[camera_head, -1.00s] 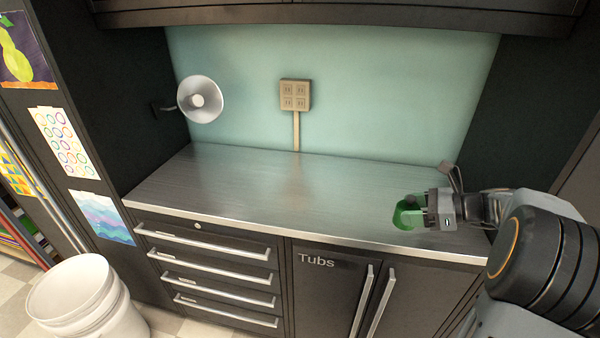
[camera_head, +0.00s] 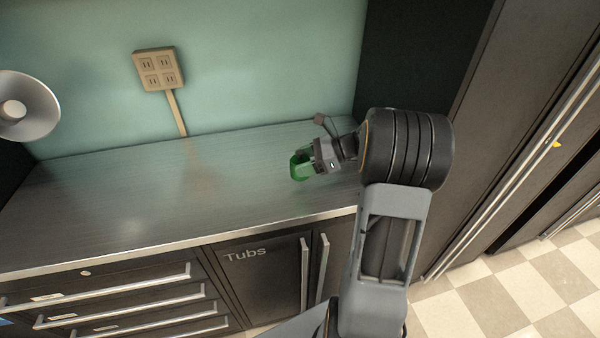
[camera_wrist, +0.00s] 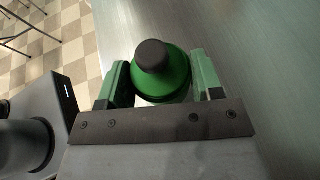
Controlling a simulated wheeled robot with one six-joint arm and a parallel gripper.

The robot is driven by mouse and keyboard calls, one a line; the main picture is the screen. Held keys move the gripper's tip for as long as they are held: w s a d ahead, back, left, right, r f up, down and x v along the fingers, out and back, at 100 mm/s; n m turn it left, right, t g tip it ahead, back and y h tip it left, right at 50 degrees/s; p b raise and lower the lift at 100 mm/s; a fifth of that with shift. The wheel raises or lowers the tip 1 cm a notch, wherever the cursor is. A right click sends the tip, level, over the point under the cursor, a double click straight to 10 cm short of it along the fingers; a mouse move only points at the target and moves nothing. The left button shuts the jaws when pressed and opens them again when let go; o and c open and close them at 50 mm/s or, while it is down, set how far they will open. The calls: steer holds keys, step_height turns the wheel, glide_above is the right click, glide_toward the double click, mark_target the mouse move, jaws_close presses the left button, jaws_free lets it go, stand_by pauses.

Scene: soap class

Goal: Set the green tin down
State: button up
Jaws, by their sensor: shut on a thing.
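The green tin (camera_wrist: 168,77) has a rounded green top and a dark round cap. In the wrist view it sits between the two green fingers of my gripper (camera_wrist: 163,85), which is shut on it. In the head view my gripper (camera_head: 302,164) is at the right part of the metal counter (camera_head: 120,200), and the tin is mostly hidden by the green fingers. I cannot tell whether the tin's base touches the counter or hangs just above it.
The counter top is bare to the left of my gripper. A power outlet (camera_head: 158,69) with a conduit is on the teal back wall. A round lamp (camera_head: 26,106) is at the far left. A dark side wall (camera_head: 405,60) closes the counter's right end.

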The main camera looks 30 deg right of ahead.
steer(key=shift+f, duration=2.25)
steer(key=shift+f, duration=0.1)
steer(key=o, duration=1)
steer(key=shift+o, duration=0.2)
steer(key=shift+s+d+r, duration=0.1)
steer(key=shift+d+r, duration=0.15)
steer(key=shift+d, duration=0.05)
steer(key=shift+v, duration=3.45)
steer(key=shift+s+f, duration=0.1)
steer(key=shift+s, duration=0.05)
